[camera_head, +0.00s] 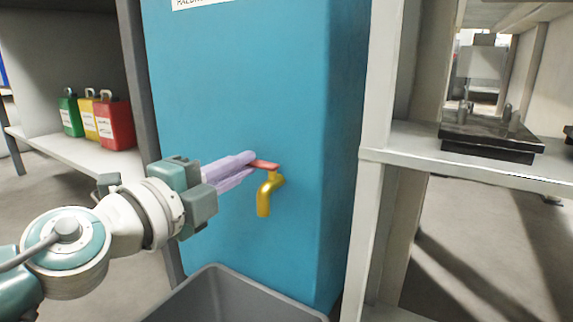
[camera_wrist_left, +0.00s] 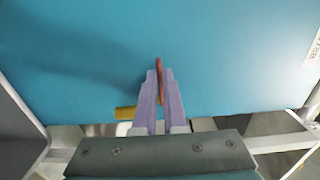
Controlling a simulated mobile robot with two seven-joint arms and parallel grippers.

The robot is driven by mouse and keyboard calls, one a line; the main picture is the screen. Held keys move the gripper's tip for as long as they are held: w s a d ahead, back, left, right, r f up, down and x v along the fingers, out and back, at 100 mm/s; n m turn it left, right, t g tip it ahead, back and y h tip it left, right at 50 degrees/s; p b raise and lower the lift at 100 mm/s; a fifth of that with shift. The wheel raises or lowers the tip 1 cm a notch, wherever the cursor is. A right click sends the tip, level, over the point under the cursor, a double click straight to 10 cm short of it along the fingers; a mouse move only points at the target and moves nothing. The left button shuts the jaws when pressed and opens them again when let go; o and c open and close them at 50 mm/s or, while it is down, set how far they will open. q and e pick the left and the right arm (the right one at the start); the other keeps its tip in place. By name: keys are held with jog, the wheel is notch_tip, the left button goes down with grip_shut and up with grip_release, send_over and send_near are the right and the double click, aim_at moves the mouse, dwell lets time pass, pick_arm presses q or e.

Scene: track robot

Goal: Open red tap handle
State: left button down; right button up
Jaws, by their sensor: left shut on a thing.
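The red tap handle (camera_head: 265,165) sits on top of a yellow tap (camera_head: 267,192) on the front of a blue tank (camera_head: 270,80). My left gripper (camera_head: 248,163) has come in from the left, and its purple fingers are shut on the left end of the handle. In the left wrist view the red handle (camera_wrist_left: 158,68) stands between the two fingertips (camera_wrist_left: 160,78), which hide part of it. The yellow tap (camera_wrist_left: 125,113) shows to the left of the fingers there. My right gripper is not in view.
A grey bin (camera_head: 235,295) stands below the tap. A shelf (camera_head: 75,150) at the left holds green, yellow and red canisters (camera_head: 115,122). A pale rack (camera_head: 470,155) at the right carries a dark metal device (camera_head: 490,135).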

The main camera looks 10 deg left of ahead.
pick_arm(q)
jog(key=shift+s+d+n+g+y+b, duration=0.15)
jog(key=shift+s+d+n+y, duration=0.25)
jog(key=shift+n+y, duration=1.5)
jog(key=shift+s+d+n+g+y+b, duration=0.2)
jog(key=shift+s+n+y, duration=0.65)
jog(key=shift+y, duration=1.85)
jog(key=shift+s+d+n+t+y+b, duration=0.15)
jog(key=shift+d+n+y, duration=0.25)
jog(key=shift+n+y, duration=1.65)
jog(key=shift+y, duration=0.35)
jog(key=c, duration=1)
grip_release()
